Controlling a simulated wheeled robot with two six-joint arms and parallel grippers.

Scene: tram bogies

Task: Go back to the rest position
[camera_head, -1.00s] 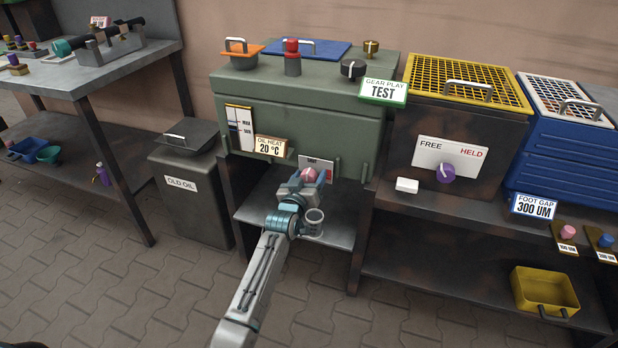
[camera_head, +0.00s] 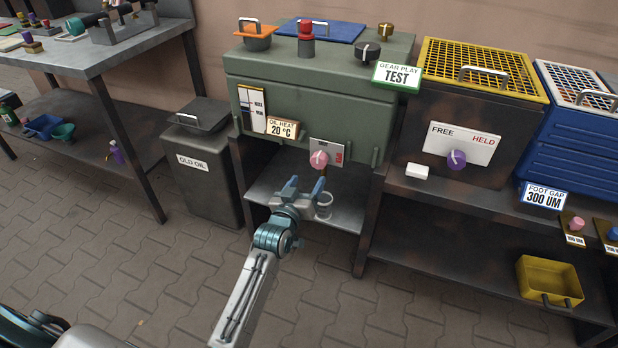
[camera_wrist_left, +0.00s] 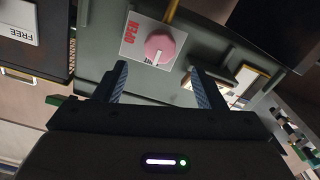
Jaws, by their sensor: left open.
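My left gripper (camera_head: 304,186) is open and empty, in front of the green machine (camera_head: 315,108) and a little below its pink knob (camera_head: 319,159). In the left wrist view the two fingers (camera_wrist_left: 158,88) stand apart, with the pink knob (camera_wrist_left: 160,47) ahead of them and clear of both. The knob sits on a white and red plate whose word reads OPEN in the wrist view. A small clear cup (camera_head: 323,205) shows just right of the gripper. My right gripper is not in view.
A grey OLD OIL bin (camera_head: 204,178) stands left of the machine. A steel bench (camera_head: 120,60) is at the far left. A brown box with a FREE/HELD dial (camera_head: 457,160) and a yellow tray (camera_head: 549,282) are at the right. The paved floor in front is clear.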

